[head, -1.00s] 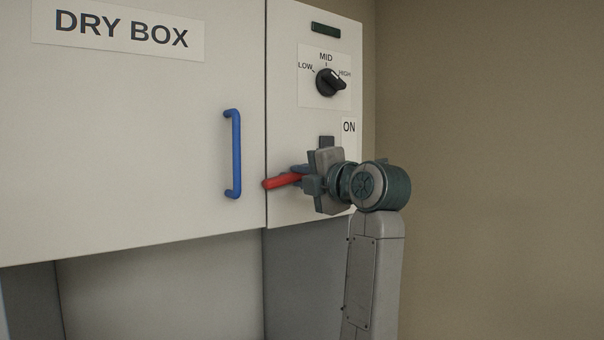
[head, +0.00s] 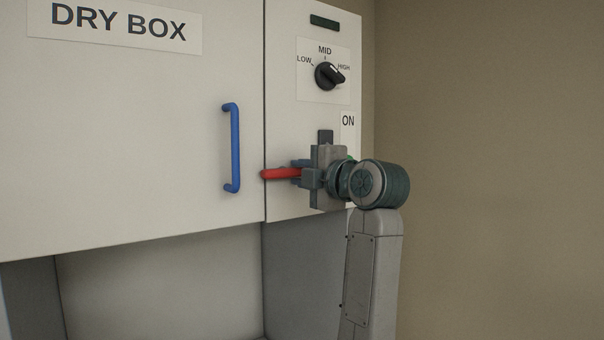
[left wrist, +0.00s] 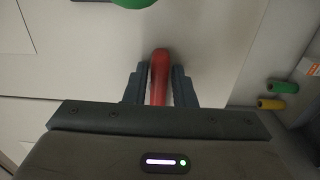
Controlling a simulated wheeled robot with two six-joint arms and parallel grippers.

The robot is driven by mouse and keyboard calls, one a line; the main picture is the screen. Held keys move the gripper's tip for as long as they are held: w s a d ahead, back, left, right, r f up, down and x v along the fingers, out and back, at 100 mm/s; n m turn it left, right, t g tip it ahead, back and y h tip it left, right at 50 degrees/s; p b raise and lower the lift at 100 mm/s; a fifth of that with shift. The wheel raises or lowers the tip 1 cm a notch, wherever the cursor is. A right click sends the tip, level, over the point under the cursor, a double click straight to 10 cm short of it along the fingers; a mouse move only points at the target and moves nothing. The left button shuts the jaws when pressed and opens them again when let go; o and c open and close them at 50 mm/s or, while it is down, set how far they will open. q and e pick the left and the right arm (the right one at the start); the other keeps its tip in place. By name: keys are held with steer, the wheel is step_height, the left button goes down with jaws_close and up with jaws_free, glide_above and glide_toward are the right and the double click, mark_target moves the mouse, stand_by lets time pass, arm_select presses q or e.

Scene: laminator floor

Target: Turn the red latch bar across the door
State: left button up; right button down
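The red latch bar (head: 280,174) sits low on the control panel (head: 284,120) and lies nearly level. Its free left end reaches the seam beside the dry box door (head: 120,140). My left gripper (head: 300,173) is on the bar from the right and hides its right part. The door is closed and has a blue upright handle (head: 233,148). My right gripper is not in view.
Above the bar are a black knob (head: 328,75) pointing near HIGH and an ON label (head: 348,121). A green round part (left wrist: 132,2) shows at the top of the left wrist view. Green (left wrist: 284,87) and yellow (left wrist: 271,104) pieces lie at its right. Open recess below the door.

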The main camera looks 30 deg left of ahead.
arm_select(q)
steer(key=shift+o, duration=1.1)
steer(key=b+v, duration=1)
steer(key=v, duration=0.1)
steer(key=shift+b, duration=0.35)
steer(key=shift+a, duration=0.1)
